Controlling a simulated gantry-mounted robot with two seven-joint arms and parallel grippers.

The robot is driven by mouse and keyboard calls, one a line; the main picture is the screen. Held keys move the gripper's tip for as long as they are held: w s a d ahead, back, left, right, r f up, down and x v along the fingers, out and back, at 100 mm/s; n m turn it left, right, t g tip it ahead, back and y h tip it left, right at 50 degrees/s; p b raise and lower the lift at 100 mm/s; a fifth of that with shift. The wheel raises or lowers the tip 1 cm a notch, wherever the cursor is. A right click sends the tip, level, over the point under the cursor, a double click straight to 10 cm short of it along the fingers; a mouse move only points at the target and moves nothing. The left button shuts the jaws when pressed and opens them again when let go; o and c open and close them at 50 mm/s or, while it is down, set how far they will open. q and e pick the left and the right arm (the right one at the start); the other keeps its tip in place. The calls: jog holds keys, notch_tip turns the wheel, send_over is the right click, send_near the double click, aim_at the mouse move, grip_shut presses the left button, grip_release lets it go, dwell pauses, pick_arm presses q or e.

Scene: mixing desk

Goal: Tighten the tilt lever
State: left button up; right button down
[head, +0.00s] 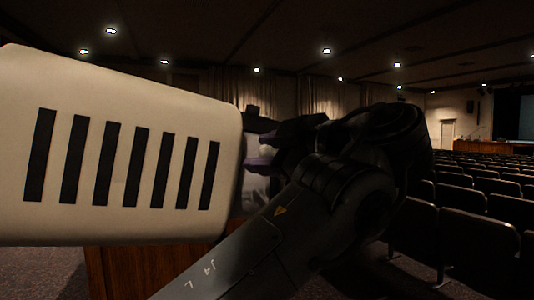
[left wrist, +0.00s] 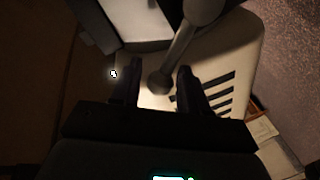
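A large cream housing (head: 110,150) with a row of black slots fills the left of the head view. My left gripper (head: 257,150) is at the housing's right end, its dark fingers pointing left. In the left wrist view a grey lever (left wrist: 178,50) runs down from a round knob at the top edge to a small rounded end. That end shows between the two parted fingers of my left gripper (left wrist: 158,75), with gaps on both sides. I cannot tell whether it is level with the fingertips. The lever is not clear in the head view. My right gripper is not in view.
A brown wooden stand (head: 150,272) is below the housing. Rows of dark auditorium seats (head: 470,235) fill the right side. In the left wrist view a pale box-like part (left wrist: 125,20) is above the fingers, and carpet (left wrist: 295,60) shows at right.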

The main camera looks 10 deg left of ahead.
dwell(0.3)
pick_arm(q)
jog(key=shift+s+d, duration=0.15)
jog(key=shift+d, duration=0.1)
jog(key=shift+b+v, duration=1.6)
jog(key=shift+v, duration=3.5)
